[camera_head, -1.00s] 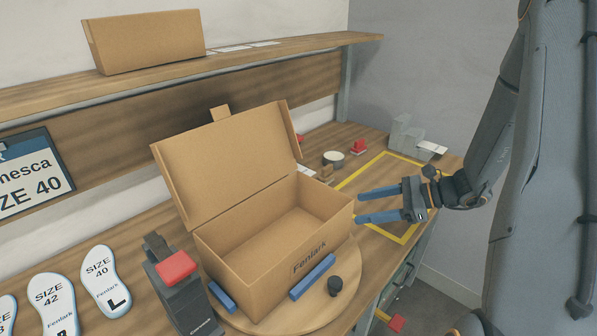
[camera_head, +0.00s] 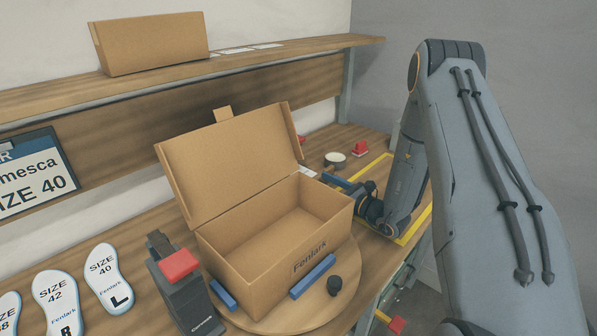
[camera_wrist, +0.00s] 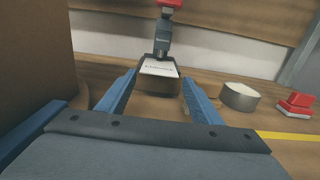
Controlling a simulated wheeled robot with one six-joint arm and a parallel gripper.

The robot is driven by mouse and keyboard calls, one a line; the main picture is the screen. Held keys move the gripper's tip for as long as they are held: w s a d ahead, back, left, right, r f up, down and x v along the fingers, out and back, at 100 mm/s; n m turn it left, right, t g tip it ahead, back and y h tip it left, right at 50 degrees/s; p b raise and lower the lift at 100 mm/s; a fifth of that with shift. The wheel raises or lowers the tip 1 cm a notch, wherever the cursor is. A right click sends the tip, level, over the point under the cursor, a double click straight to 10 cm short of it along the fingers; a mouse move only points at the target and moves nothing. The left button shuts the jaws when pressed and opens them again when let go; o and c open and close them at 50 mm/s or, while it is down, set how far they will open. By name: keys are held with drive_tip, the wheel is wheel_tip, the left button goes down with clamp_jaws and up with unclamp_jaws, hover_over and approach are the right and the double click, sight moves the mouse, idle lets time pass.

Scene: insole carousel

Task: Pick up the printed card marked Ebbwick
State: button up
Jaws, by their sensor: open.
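A white printed card (camera_wrist: 158,68) shows ahead in the wrist view, on the dark base of a red-topped device (camera_wrist: 162,38). Its print is too small to read, so I cannot confirm the name Ebbwick. In the head view a small white card (camera_head: 307,172) shows just past the open box's right edge. My gripper (camera_wrist: 158,82) is open and empty, its blue fingers spread left and right of the card in the picture and apart from it. In the head view my gripper (camera_head: 338,183) is low over the bench, right of the box, partly hidden by my arm.
An open Fenlark box (camera_head: 325,235) stands on a round turntable (camera_head: 345,295), close to my gripper's left. A round tin (camera_wrist: 240,96) and a red object (camera_wrist: 296,104) stand to the right. Yellow tape (camera_wrist: 290,138) marks the bench. Insoles (camera_head: 108,278) lie at left.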

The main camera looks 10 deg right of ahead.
drive_tip(key=p+x, duration=0.2)
drive_tip(key=x, duration=0.1)
drive_tip(key=shift+w+a+r, duration=0.1)
drive_tip(key=shift+a+r, duration=0.05)
drive_tip(key=shift+a, duration=0.05)
drive_tip(key=shift+w+a, duration=0.3)
drive_tip(key=shift+w, duration=0.3)
drive_tip(key=shift+c, duration=0.2)
drive_tip(key=c, duration=0.7)
